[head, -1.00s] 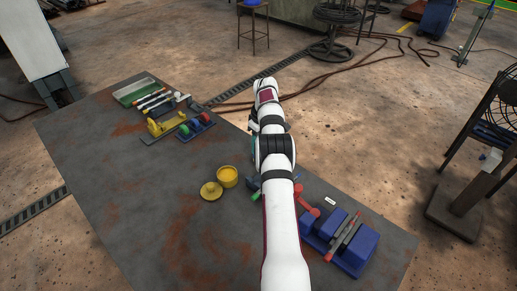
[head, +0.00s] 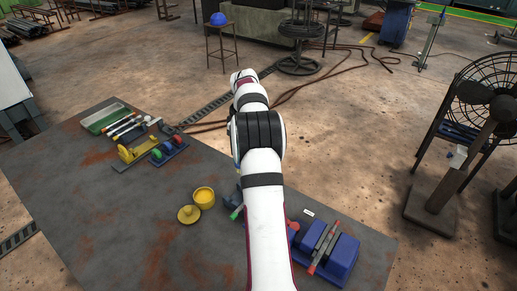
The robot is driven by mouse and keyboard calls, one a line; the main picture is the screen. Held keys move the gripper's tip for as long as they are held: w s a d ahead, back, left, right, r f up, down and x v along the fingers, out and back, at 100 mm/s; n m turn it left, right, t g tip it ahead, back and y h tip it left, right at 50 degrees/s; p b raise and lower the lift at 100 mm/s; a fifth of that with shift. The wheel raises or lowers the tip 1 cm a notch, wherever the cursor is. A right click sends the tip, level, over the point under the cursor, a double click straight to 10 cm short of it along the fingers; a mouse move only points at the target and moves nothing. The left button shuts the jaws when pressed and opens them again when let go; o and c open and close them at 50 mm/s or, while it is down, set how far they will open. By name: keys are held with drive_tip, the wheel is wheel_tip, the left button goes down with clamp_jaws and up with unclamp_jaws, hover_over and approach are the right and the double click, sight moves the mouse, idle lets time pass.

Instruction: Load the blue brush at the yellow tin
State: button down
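The yellow tin (head: 203,198) stands open on the dark table, with yellow inside. Its round yellow lid (head: 188,215) lies beside it on the near left. Several brushes or similar slim tools (head: 124,126) lie at the table's far left; I cannot pick out a blue brush among them. A small blue and green item (head: 237,212) is partly hidden by my arm, right of the tin; I cannot tell what it is. My arm reaches up the middle of the picture, past the tin. My gripper is hidden behind it.
A green tray (head: 105,117), a yellow holder (head: 137,153) and a block with coloured pieces (head: 169,151) are at the far left. A blue block rack (head: 331,250) with red-ended tools is at the near right. The table (head: 110,225) is clear left of the tin.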

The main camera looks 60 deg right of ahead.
drive_tip(key=w+a, duration=0.7)
drive_tip(key=a, duration=0.3)
drive_tip(key=shift+w+a+f, duration=0.15)
drive_tip(key=shift+f, duration=1.6)
drive_tip(key=shift+w+a+f, duration=0.15)
drive_tip(key=shift+f, duration=1.6)
drive_tip(key=shift+f, duration=0.55)
wheel_tip(320, 180, up, 7)
